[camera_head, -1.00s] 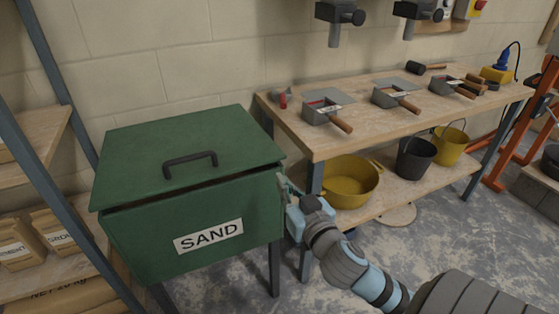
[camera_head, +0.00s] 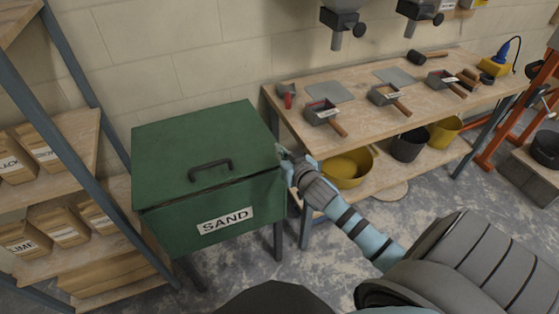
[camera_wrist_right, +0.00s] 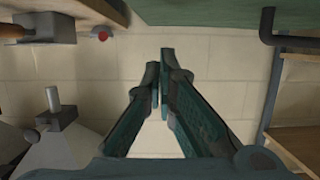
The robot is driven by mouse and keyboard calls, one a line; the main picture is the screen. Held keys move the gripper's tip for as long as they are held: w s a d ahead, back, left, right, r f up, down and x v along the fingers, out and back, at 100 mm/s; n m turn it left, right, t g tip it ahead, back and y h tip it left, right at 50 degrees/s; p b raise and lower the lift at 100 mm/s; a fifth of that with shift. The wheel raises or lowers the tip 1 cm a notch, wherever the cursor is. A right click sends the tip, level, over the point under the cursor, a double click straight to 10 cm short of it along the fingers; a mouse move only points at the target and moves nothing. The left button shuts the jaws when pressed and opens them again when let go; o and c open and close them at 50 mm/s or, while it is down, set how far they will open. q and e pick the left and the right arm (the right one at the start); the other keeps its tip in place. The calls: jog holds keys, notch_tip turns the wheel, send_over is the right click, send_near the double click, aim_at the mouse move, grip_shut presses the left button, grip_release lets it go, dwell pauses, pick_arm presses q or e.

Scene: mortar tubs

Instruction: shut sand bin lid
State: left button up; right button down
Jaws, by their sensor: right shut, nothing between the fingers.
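The green sand bin (camera_head: 190,232) stands on legs at centre left, with a white SAND label on its front. Its green lid (camera_head: 165,150) lies low over the box, with only a thin dark line along the front edge. A dark bar handle (camera_head: 210,168) is on top of the lid; it also shows in the right wrist view (camera_wrist_right: 269,45). My right gripper (camera_head: 283,153) is at the bin's right side by the lid edge; contact cannot be told. Its fingers (camera_wrist_right: 160,62) are shut and empty in the wrist view. My left gripper is not in view.
A shelf rack (camera_head: 75,135) with paper bags is close on the left. Floor in front is open.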

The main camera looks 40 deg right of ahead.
jog(key=shift+w+d+f+b, duration=0.1)
jog(key=shift+w+f+b, duration=0.2)
jog(key=shift+f, duration=0.5)
jog(key=shift+w+d+f+b, duration=0.1)
jog(key=shift+w+f+b, duration=0.15)
jog(key=shift+f, duration=0.5)
jog(key=shift+w+f+b, duration=0.2)
jog(key=shift+w+f, duration=0.1)
jog(key=shift+f, duration=0.5)
jog(key=f+b, duration=0.3)
jog(key=f, duration=0.1)
jog(key=shift+s+a, duration=0.1)
jog(key=shift+s, duration=0.15)
